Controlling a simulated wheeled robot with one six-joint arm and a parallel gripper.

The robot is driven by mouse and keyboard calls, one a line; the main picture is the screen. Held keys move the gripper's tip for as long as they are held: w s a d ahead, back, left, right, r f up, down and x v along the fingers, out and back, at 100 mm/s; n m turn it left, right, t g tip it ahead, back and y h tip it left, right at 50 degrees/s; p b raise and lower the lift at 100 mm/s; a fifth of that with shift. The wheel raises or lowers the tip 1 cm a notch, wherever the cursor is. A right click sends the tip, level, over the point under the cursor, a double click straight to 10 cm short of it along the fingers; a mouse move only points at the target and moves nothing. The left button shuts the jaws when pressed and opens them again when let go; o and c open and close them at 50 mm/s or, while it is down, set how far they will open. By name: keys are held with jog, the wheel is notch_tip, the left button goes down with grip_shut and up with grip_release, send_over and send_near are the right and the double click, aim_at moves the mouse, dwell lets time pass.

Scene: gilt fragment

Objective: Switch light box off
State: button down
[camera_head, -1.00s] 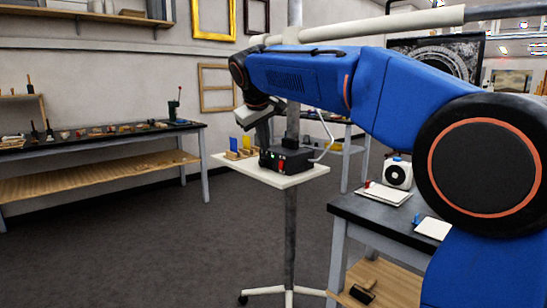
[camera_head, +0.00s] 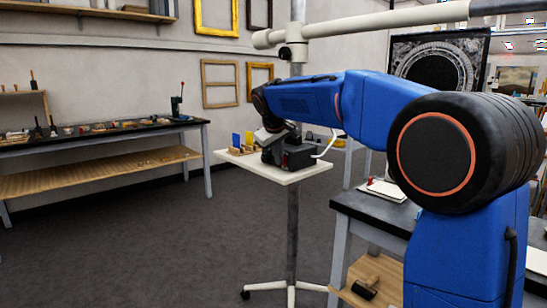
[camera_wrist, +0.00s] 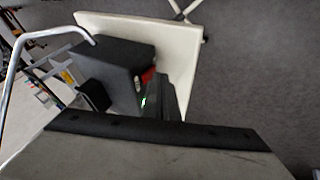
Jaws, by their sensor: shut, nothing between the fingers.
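The black box (camera_head: 302,157), which I take for the light box, sits on a small white stand shelf (camera_head: 292,178). In the wrist view its dark casing (camera_wrist: 118,62) shows a red switch part (camera_wrist: 149,76) and a small green light (camera_wrist: 144,101). My gripper (camera_head: 268,155) is at the left front of the box in the head view. In the wrist view its shut, empty fingers (camera_wrist: 168,98) are close beside the red part and partly cover the front face. I cannot tell whether they touch it.
Blue and yellow pieces (camera_head: 242,141) stand on the shelf left of the box. A dark workbench (camera_head: 375,214) is at the right, and a long tool bench (camera_head: 100,136) at the left.

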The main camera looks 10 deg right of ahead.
jog(key=shift+w+d, duration=0.1)
jog(key=shift+d, duration=0.05)
jog(key=shift+w+d+f, duration=0.1)
jog(key=shift+d+f, duration=0.05)
dwell(0.4)
jog(key=shift+r, duration=0.85)
